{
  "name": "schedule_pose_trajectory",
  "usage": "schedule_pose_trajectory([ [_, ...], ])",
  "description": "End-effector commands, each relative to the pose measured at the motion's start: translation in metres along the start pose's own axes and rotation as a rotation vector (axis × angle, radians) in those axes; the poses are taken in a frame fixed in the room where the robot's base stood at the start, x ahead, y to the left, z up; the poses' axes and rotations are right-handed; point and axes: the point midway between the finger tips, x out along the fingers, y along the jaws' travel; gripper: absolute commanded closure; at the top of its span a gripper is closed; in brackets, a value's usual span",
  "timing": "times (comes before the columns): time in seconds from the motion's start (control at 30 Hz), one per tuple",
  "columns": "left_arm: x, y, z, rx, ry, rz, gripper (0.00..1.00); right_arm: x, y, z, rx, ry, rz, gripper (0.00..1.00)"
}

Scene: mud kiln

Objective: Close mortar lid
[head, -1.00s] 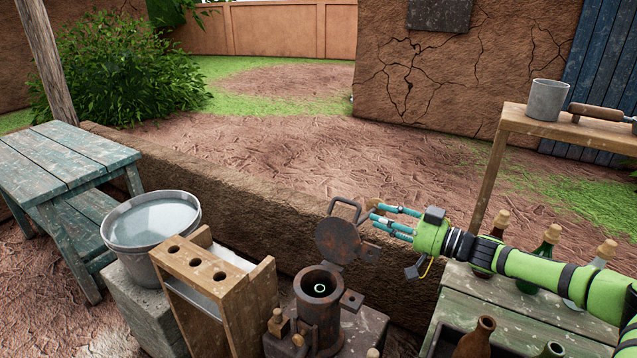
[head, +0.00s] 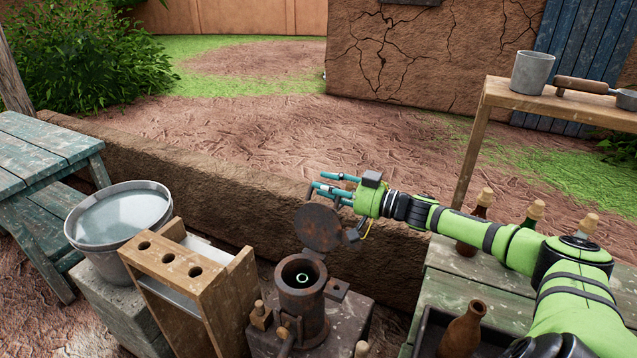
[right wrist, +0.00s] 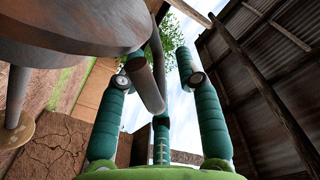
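The rusty metal mortar (head: 302,300) stands upright on a dark block, its mouth uncovered. A small green ring shows inside it. Its round lid (head: 318,228) is swung up and stands open at the mortar's back edge. My right gripper (head: 328,186) is just behind and above the lid's upper edge. In the right wrist view the lid (right wrist: 75,25) fills the upper left and its bar handle (right wrist: 147,85) reaches in among my right gripper's (right wrist: 158,75) spread fingers. The fingers are not closed around the handle; whether one touches it I cannot tell. My left gripper is not in view.
A wooden rack with holes (head: 200,270) and a metal bucket of water (head: 120,218) stand left of the mortar. A green table with bottles (head: 462,330) is at the right. A low mud wall (head: 230,200) runs behind.

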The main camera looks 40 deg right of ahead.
Motion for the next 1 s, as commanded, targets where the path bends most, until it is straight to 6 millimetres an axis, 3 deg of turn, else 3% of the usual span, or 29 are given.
schedule_pose_trajectory([
  [0.23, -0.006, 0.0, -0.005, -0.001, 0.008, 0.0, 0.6, 0.02, 0.0, -0.001, 0.0, 0.002, 0.001, 0.65],
  [0.6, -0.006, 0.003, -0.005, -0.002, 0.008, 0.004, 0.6, 0.024, 0.0, 0.0, 0.0, -0.001, 0.001, 0.65],
  [0.63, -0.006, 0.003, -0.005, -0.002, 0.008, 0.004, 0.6, 0.024, 0.0, 0.0, 0.0, -0.001, 0.001, 0.73],
  [0.7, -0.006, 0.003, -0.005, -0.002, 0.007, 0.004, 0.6, 0.023, 0.0, 0.0, 0.0, -0.001, 0.001, 1.0],
  [1.0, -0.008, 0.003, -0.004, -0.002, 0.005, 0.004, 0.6, 0.024, -0.002, -0.001, -0.006, 0.0, -0.001, 1.0],
])
